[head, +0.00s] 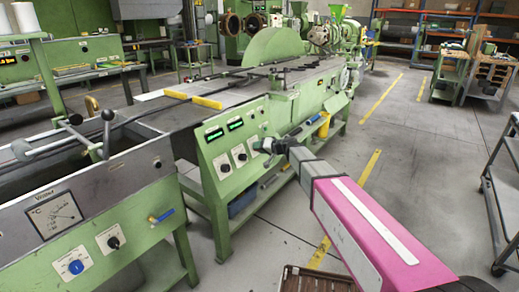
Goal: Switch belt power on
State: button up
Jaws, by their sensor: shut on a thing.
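The green extruder line's control panel (228,148) faces the aisle in the middle of the head view. It has two dark displays with green digits, and white-plated rotary switches below them, one at the left (222,167) and one in the middle (240,155). My gripper (262,146) is at the panel's right end, shut on a rotary switch there. The jaws hide most of that switch, so its setting cannot be read. No label on the panel is legible. My arm reaches in from the lower right.
A nearer machine has a temperature dial (54,214), a blue knob (75,267) and a black knob (112,242). A brown crate (318,281) lies low in front. A dark cart (503,190) stands at right. The grey floor aisle is open.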

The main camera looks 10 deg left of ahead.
dwell(0.4)
jog(key=o, duration=0.9)
jog(key=shift+o, duration=0.2)
jog(key=v, duration=1.1)
